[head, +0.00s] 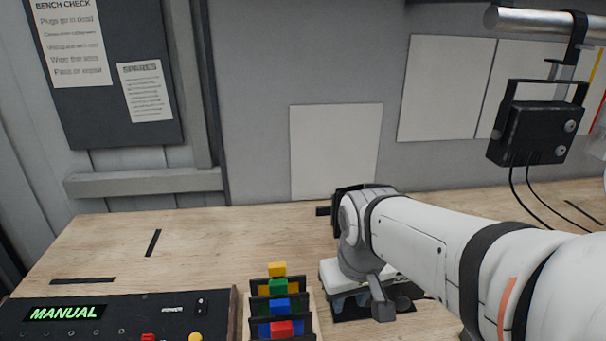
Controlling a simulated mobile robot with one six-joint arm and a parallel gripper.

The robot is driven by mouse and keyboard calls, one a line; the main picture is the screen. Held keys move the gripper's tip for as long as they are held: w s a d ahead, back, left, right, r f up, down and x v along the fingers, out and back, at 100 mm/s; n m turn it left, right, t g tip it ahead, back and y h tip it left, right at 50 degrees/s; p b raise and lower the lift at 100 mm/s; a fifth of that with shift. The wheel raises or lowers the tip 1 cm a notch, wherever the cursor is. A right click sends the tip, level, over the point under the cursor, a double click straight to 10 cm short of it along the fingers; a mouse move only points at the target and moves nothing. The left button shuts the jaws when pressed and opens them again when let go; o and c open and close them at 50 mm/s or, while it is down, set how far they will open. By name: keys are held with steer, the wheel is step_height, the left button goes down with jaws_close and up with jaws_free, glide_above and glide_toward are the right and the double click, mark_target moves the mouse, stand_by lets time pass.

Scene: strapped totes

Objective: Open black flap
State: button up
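My arm reaches in from the right, and my gripper (378,302) points down over the bench. One grey finger-like part shows; any other is hidden, so I cannot tell whether it is open or shut. Under and beside it is a small white-topped object (330,271) with bluish, clear-looking parts below, partly covered by my wrist. A dark flat piece (350,316) lies at its front, close to my gripper; I cannot tell whether it is the black flap or whether my gripper touches it.
Left of my gripper stands a black rack (258,290) with yellow, green, blue and red blocks. A control box (120,317) reading MANUAL sits at the front left. A black device (530,132) hangs at upper right with cables.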

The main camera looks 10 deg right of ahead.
steer(key=w+r+n, duration=0.1)
steer(key=w+n, duration=0.4)
steer(key=w, duration=0.5)
steer(key=w+r+n+g, duration=0.1)
steer(key=w+r+n, duration=0.1)
steer(key=w+n, duration=0.4)
steer(key=w+d+r+n+g, duration=0.1)
steer(key=w+n, duration=0.4)
steer(key=w, duration=1)
steer(key=shift+r, duration=0.75)
steer(key=shift+w+f+n, duration=0.2)
steer(key=shift+n, duration=0.2)
step_height(320, 180, down, 8)
steer(key=shift+r+p, duration=0.25)
steer(key=shift+p, duration=0.55)
steer(key=shift+c, duration=0.3)
jaws_close()
